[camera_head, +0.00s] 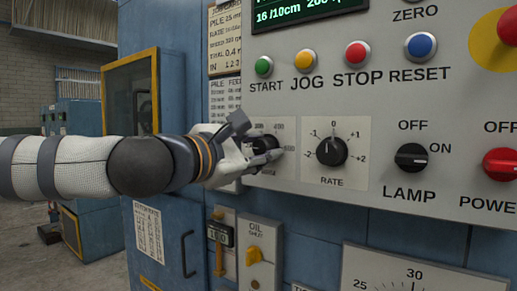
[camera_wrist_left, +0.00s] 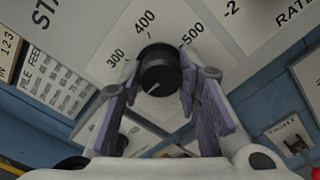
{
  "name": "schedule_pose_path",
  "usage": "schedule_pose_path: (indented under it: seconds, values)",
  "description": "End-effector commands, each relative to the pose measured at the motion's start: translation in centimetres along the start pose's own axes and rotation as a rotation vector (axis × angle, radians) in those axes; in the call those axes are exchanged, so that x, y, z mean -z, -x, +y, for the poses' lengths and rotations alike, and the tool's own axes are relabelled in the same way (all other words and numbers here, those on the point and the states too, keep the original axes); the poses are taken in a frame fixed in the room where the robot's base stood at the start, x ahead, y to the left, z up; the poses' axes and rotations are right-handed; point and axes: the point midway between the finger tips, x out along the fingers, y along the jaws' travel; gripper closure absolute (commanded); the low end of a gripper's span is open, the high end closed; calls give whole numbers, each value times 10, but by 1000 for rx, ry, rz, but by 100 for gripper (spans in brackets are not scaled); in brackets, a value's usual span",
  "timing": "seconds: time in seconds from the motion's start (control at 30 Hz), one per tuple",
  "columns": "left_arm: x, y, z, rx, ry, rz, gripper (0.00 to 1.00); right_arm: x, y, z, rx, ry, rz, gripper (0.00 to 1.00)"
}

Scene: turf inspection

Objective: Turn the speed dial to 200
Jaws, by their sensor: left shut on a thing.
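The speed dial (camera_head: 264,143) is a round black knob on a light plate at the lower left of the grey control panel. It also shows in the left wrist view (camera_wrist_left: 158,70), with 300, 400 and 500 printed around it. A white pointer mark on its face points to the lower left in that view; the number it points at cannot be read. My left gripper (camera_head: 266,154) comes in from the left and is shut on the dial, its two purple-grey fingers on either side of it in the wrist view (camera_wrist_left: 160,82). My right gripper is not in view.
The black rate dial (camera_head: 332,151) is close to the right, its pointer near 0. Further right are the lamp switch (camera_head: 411,157) and red power switch (camera_head: 501,164). Green, yellow, red and blue buttons sit above. A dark display (camera_head: 305,12) is cut off at the top.

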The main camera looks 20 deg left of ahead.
Motion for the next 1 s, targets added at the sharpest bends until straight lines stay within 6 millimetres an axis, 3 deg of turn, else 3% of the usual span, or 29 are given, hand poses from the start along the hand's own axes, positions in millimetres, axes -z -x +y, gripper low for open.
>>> schedule_pose_path:
  seconds: [0.67, 0.7, 0.77, 0.8, 1.0]
  values:
    - [0, 0, 0, 1, 61, 0, 97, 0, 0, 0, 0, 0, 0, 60]
    - [0, 0, 0, 1, 61, 0, 67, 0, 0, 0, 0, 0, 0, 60]
    - [0, 0, 0, 1, 61, 0, 53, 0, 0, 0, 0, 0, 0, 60]
    - [0, 0, 0, 1, 61, 0, 49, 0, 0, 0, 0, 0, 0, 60]
    - [0, 0, 0, 0, 60, 0, 49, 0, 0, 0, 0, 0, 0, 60]
